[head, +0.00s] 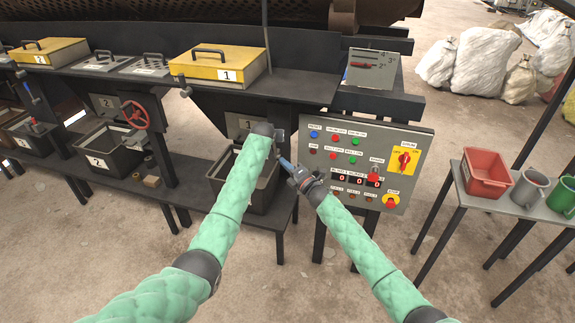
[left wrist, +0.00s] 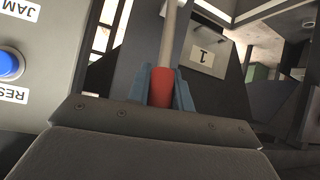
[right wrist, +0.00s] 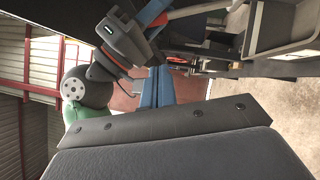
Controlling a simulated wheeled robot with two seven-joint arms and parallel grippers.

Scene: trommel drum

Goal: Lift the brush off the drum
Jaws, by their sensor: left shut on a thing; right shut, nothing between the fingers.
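The brush's handle shows in the left wrist view as a red grip (left wrist: 162,90) with a pale rod running up out of the picture. My left gripper (left wrist: 163,98) is shut on the red grip, a blue finger on each side. In the head view a thin upright rod (head: 266,35), seemingly the handle, rises past the top edge; the brush head is out of view. The dark drum (head: 215,10) runs along the top. My right gripper (head: 285,163) is shut and empty, just below and right of the left one; its blue fingers show in the right wrist view (right wrist: 156,88).
The control panel (head: 345,165) stands close right of both grippers. Yellow lid 1 (head: 222,68) is behind the left arm, above an open dark bin (head: 262,195). A side table (head: 495,205) at the right holds a red tray (head: 487,172) and mugs.

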